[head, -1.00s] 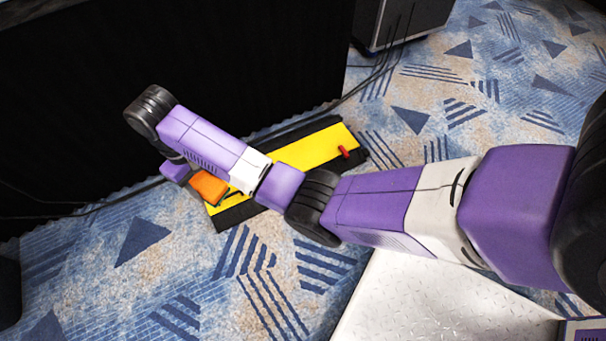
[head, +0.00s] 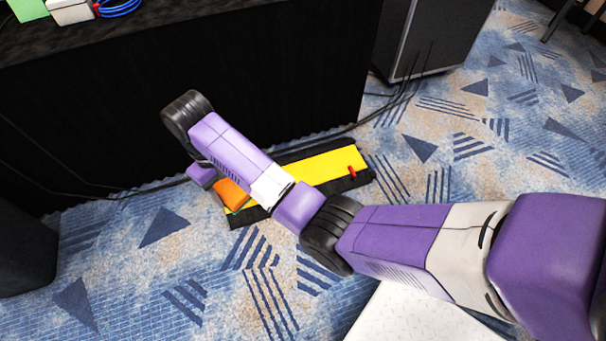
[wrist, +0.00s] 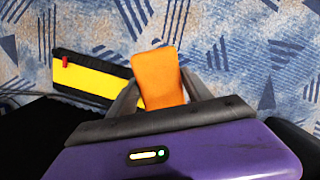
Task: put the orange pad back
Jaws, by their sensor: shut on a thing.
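The orange pad (head: 231,194) shows in the head view just past my forearm, overlapping the left end of a yellow and black strip (head: 335,166). In the wrist view the orange pad (wrist: 158,80) stands out between the two grey fingers of my gripper (wrist: 159,84), which is shut on it. There the yellow and black strip (wrist: 88,80) lies to the left of the pad. How high the pad is above the floor I cannot tell. My arm hides the fingers in the head view and part of the strip.
A small red piece (head: 352,170) sits at the strip's right end. A black-draped table (head: 290,75) stands behind, with cables along its foot and blue cable (head: 118,8) on top. A dark case (head: 435,40) stands at the back right.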

